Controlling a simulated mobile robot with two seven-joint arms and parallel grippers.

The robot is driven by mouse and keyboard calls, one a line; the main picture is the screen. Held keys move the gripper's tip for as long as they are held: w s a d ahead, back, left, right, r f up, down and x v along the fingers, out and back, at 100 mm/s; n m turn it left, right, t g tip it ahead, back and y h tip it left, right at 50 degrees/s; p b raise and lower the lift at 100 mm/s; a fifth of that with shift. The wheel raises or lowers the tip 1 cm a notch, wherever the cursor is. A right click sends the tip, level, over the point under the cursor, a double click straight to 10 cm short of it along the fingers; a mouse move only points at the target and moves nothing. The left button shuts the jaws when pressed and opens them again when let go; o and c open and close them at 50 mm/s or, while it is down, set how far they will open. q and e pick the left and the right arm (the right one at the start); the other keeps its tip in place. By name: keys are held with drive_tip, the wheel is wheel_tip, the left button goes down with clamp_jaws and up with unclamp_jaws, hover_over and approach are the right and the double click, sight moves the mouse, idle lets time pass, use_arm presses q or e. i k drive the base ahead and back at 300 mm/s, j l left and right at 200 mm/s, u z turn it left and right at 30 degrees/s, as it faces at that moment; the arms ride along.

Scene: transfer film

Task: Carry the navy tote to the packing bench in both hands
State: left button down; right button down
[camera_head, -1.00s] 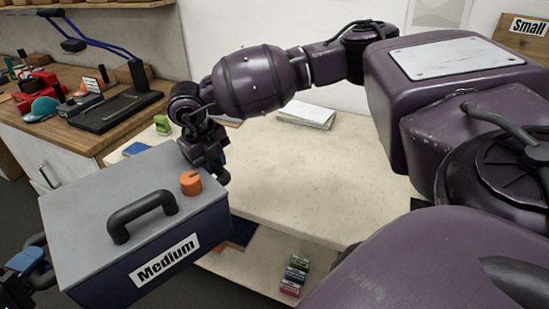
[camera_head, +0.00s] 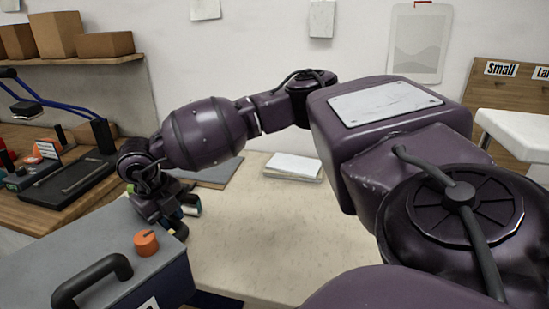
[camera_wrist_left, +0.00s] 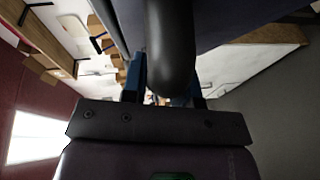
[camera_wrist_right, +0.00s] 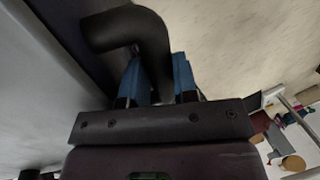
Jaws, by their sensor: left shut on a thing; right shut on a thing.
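The navy tote (camera_head: 178,281) is at the lower left of the head view, with a grey lid, a black top handle and an orange knob; its lower part is cut off by the frame. My right gripper (camera_head: 176,218) is at its far side. In the right wrist view its blue fingers (camera_wrist_right: 160,78) are shut on a dark side handle (camera_wrist_right: 124,27). My left gripper is outside the head view; in the left wrist view its blue fingers (camera_wrist_left: 165,88) are shut around another dark handle (camera_wrist_left: 170,40). I cannot tell which surface is the packing bench.
A pale worktop (camera_head: 262,225) lies beyond the tote, with white papers (camera_head: 293,166) on it. A wooden bench with a black device (camera_head: 66,180) stands at left. A white-topped table (camera_head: 518,130) is at far right, before a wooden board (camera_head: 500,92) with signs.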

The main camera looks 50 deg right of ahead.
sight(283, 242)
drive_tip(key=i+j+z, duration=0.15)
drive_tip(key=i, duration=0.75)
drive_tip(key=z, duration=2.05)
